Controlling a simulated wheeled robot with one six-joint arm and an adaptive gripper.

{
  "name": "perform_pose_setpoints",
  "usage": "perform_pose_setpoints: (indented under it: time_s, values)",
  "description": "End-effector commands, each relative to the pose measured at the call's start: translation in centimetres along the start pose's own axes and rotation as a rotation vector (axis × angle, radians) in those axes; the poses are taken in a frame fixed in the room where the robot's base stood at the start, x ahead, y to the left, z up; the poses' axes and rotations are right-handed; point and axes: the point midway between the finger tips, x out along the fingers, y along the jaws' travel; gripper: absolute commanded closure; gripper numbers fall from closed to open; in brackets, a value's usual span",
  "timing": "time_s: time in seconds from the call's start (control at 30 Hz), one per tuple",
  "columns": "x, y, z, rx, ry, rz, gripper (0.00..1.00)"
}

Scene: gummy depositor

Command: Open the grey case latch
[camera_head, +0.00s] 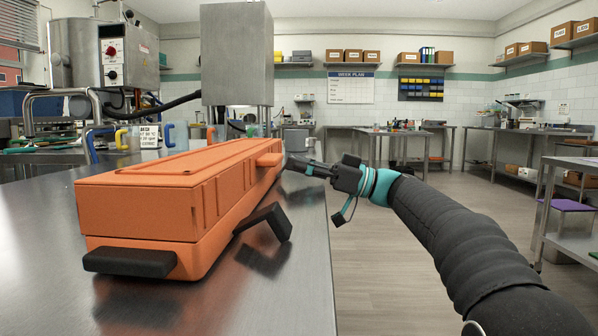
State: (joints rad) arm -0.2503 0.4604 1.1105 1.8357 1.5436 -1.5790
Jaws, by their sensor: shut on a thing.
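A long orange case (150,208) lies closed on the steel table. No grey case shows. A dark latch-like flap (268,220) sticks out from its right side, tilted away from the wall. My gripper (299,164) reaches in from the right to the far part of that side, close by an orange block (268,159) that juts from the case. Its fingers are shut at a small dark piece beside the case wall, which looks like another latch. The fingers hide most of this piece, and I cannot tell how far it is turned.
The steel table (60,285) ends just right of the case, with open floor (375,265) beyond. A dark bar (130,262) juts from the case's near end. Jugs (175,134) and a small sign (149,137) stand behind. A steel machine (237,55) rises at the back.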

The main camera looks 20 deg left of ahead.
Motion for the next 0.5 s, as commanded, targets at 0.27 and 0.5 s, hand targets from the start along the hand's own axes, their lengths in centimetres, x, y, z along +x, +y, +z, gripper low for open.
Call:
perform_pose_setpoints:
  time_s: [0.27,0.5]
  values:
    - [-0.08,0.01,-0.04,0.000,0.002,0.001,0.98]
    - [-0.02,0.00,-0.01,0.000,0.001,0.000,0.38]
